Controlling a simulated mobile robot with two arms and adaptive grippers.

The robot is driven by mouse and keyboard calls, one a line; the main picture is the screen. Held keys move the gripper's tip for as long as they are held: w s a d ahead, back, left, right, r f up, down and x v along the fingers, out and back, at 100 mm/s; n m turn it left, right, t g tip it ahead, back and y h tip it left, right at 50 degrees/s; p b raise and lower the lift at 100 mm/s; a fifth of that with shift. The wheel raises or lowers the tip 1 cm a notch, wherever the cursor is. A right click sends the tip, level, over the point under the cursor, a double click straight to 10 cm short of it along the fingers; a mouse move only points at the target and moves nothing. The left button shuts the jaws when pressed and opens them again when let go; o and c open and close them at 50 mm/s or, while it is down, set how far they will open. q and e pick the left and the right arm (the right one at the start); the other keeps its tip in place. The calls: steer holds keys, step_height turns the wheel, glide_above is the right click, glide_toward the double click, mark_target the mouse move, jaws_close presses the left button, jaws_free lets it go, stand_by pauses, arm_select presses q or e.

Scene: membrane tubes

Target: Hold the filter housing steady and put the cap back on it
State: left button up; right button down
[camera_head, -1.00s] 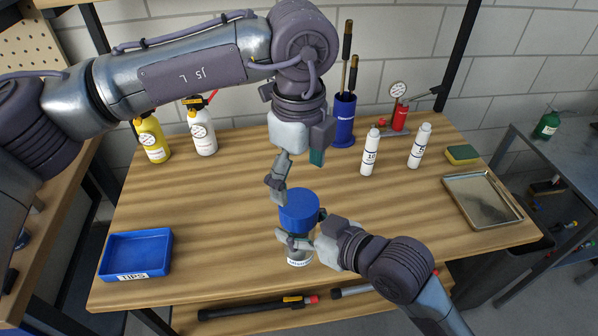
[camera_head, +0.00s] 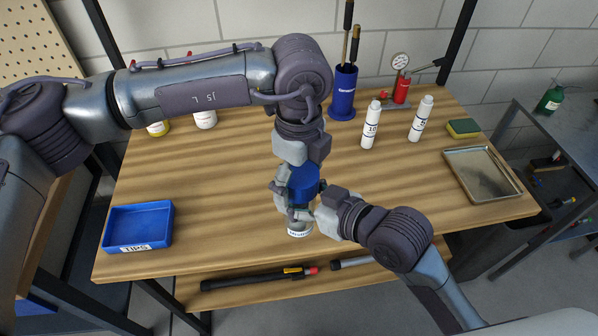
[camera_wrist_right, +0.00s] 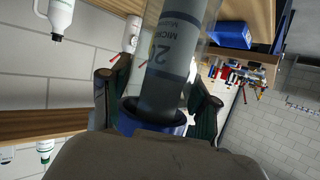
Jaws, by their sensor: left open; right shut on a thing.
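The filter housing (camera_head: 300,231) stands upright on the table near its front edge, mostly hidden by my grippers. My right gripper (camera_head: 304,214) is shut on it from the right. In the right wrist view, the clear housing (camera_wrist_right: 178,55) shows a grey insert with printed lettering, and a blue rim lies near the fingers of my right gripper (camera_wrist_right: 155,100). The blue cap (camera_head: 304,181) is on top of the housing; I cannot tell whether it is fully seated. My left gripper (camera_head: 287,190) points down, open, with its fingers beside the cap.
A blue tips tray (camera_head: 140,226) is at the left. Two white bottles (camera_head: 371,126) (camera_head: 420,119), a blue tool holder (camera_head: 342,92) and a red gauge pump (camera_head: 401,88) stand behind. A metal tray (camera_head: 481,175) and sponge (camera_head: 464,127) are at the right. Table between is clear.

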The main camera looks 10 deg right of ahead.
arm_select(q)
steer(key=c, duration=1.2)
steer(key=m, duration=0.4)
steer(key=shift+m, duration=0.3)
steer(key=m, duration=1)
steer(key=shift+m, duration=0.4)
steer(key=m, duration=0.4)
steer(key=shift+m, duration=0.3)
steer(key=m, duration=0.6)
steer(key=shift+m, duration=0.3)
steer(key=m, duration=0.4)
steer(key=shift+w, duration=0.1)
steer(key=m, duration=0.4)
steer(key=shift+f+m, duration=0.1)
steer(key=shift+m, duration=0.2)
steer(key=m, duration=0.5)
steer(key=shift+m, duration=0.3)
steer(key=o, duration=1.4)
